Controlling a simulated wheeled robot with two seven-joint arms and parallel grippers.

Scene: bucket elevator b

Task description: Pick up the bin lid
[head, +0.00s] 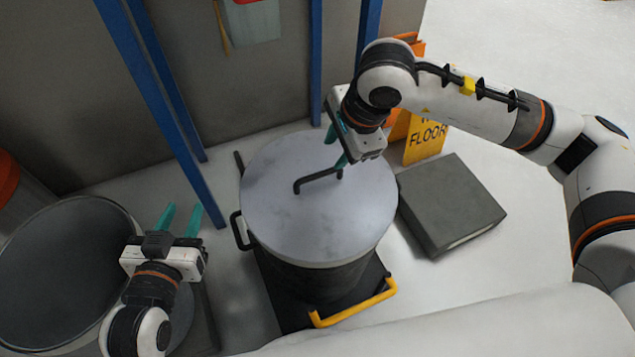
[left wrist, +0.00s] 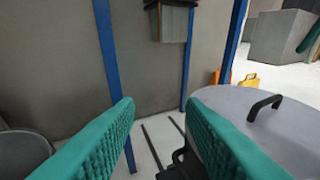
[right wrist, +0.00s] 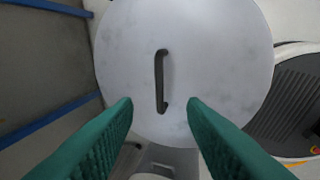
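The bin lid (head: 300,215) is a round grey disc with a black bar handle (head: 318,179), lying on a dark bin (head: 325,280). In the right wrist view the lid (right wrist: 215,60) fills the middle and its handle (right wrist: 161,82) lies lengthwise between the open fingers. My right gripper (head: 337,147) is open and empty above the lid, beside the handle's far end. My left gripper (head: 180,217) is open and empty to the left of the lid, near an open bin. In the left wrist view the lid (left wrist: 295,125) is at the right.
An open empty bin (head: 60,260) stands at the left. Blue posts (head: 165,110) rise behind. A grey slab (head: 450,203) and a yellow wet-floor sign (head: 425,140) are right of the lidded bin. A yellow handle (head: 355,308) sticks out in front. Open floor lies at the right.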

